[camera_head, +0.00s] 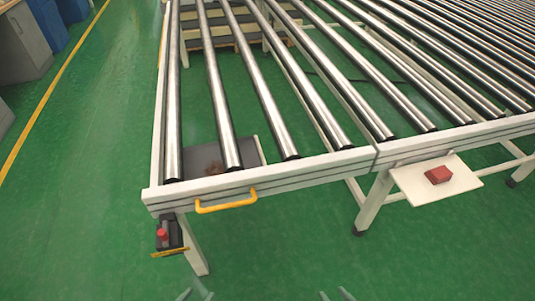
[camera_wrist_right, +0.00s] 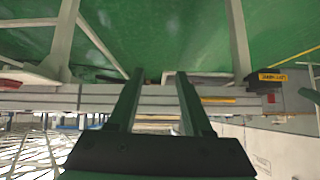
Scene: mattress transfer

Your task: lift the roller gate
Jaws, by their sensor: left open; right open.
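The roller gate (camera_head: 264,181) is a pale-framed section of long metal rollers, lying level at the near left end of the conveyor. A yellow handle (camera_head: 225,205) is fixed to its front rail; in the right wrist view a yellow strip that looks like it (camera_wrist_right: 218,101) shows right of the fingers. My left gripper (camera_head: 196,294) is at the bottom edge of the head view, below the handle and apart from it. My right gripper (camera_head: 336,296) is farther right at the same edge. In the wrist view the right gripper (camera_wrist_right: 156,75) is open and empty.
A black box with a red button (camera_head: 163,236) hangs beside the gate's left leg. A white shelf (camera_head: 463,187) with a red block (camera_head: 438,175) juts from the adjoining conveyor frame. The green floor (camera_head: 95,215) is clear at left. Blue and grey cabinets (camera_head: 22,45) stand far left.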

